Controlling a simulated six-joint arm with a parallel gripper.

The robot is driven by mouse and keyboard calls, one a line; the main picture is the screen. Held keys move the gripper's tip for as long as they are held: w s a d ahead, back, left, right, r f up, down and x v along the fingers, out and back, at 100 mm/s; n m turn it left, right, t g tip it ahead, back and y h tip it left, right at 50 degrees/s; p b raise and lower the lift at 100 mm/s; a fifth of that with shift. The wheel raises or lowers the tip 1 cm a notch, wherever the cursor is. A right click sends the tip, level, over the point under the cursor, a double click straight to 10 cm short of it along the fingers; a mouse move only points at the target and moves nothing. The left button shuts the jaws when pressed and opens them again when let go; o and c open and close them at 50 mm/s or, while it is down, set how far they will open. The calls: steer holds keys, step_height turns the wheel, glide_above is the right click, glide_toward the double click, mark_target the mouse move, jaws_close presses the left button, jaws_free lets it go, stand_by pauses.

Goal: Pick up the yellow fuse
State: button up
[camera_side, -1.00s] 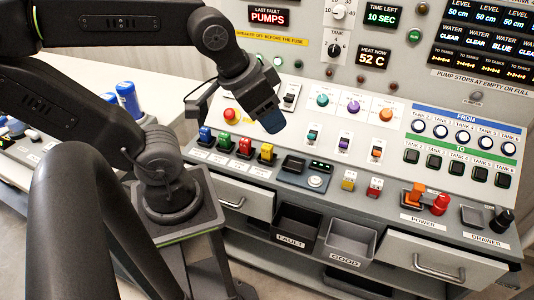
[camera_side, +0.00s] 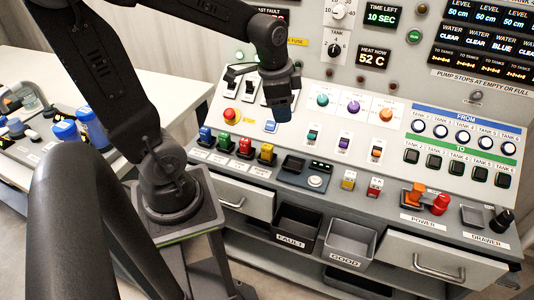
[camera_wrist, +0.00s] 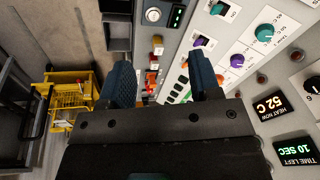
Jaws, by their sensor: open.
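Two yellow pieces in the side view could be the yellow fuse, and I cannot tell which is. One yellow block (camera_side: 267,152) is the rightmost of a row with a blue block (camera_side: 205,134), green block (camera_side: 223,141) and red block (camera_side: 244,147). The other is a small yellow-and-white piece (camera_side: 348,181) beside a red-and-white piece (camera_side: 374,187); it also shows in the wrist view (camera_wrist: 157,40). My gripper (camera_side: 282,112) hangs above the sloped panel, up from the row. In the wrist view its two fingers (camera_wrist: 163,78) are apart with nothing held between them.
Fault (camera_side: 290,241) and good (camera_side: 346,259) bins sit at the panel's lower front. A red button (camera_side: 231,114) and black switches are left of my gripper. Coloured knobs are to its right. A yellow cart (camera_wrist: 65,100) shows in the wrist view.

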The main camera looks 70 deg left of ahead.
mark_target(267, 146)
steer(key=w+a+f+m+g, duration=0.15)
steer(key=a+f+m, duration=0.25)
steer(key=a+f, duration=0.6)
steer(key=shift+g+h, duration=0.4)
steer(key=shift+g, duration=0.05)
steer(key=f, duration=0.5)
steer(key=a+f, duration=0.1)
steer(key=f, duration=0.1)
steer(key=shift+s+a+f, duration=0.1)
steer(key=shift+s+f, duration=0.1)
steer(key=shift+f, duration=0.15)
steer(key=shift+a+f, duration=0.15)
steer(key=shift+f, duration=1.25)
steer(key=shift+a+f, duration=0.1)
steer(key=shift+f, duration=1.3)
steer(key=c, duration=1)
steer(key=shift+r, duration=0.1)
